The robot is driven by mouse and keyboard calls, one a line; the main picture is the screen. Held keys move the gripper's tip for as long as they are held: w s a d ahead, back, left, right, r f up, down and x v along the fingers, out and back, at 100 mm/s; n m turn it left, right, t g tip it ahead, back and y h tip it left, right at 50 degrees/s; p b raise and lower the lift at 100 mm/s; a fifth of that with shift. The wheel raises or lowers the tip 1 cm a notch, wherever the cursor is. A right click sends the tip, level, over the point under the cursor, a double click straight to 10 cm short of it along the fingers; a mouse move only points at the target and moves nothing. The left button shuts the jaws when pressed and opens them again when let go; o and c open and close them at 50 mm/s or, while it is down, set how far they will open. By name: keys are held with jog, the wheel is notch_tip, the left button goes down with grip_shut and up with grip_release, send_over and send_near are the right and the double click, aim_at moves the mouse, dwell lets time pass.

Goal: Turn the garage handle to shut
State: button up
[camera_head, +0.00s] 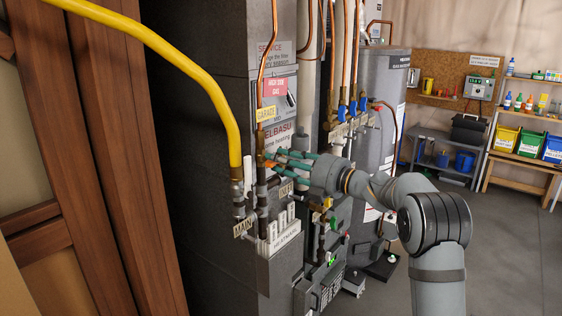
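The yellow GARAGE label (266,113) hangs on a copper pipe at the front of the grey furnace. Below it is a brass valve fitting (260,143). A small orange part (270,164), which looks like the garage handle, shows beside the fitting, partly hidden by my fingers. My gripper (277,163) reaches in from the right, and its teal fingers are at the orange part. I cannot tell whether they touch it or are closed on it. The handle's exact angle is too small and covered to read.
A thick yellow pipe (190,70) runs down left of the valve to the MAIN label (243,227). More copper pipes with blue valve handles (342,112) stand behind my gripper. A wooden frame (110,150) is at left. The floor (510,250) at right is clear.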

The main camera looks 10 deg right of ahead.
jog(key=shift+o, duration=0.3)
jog(key=shift+s, duration=0.1)
jog(key=v, duration=1.2)
jog(key=x, duration=1.2)
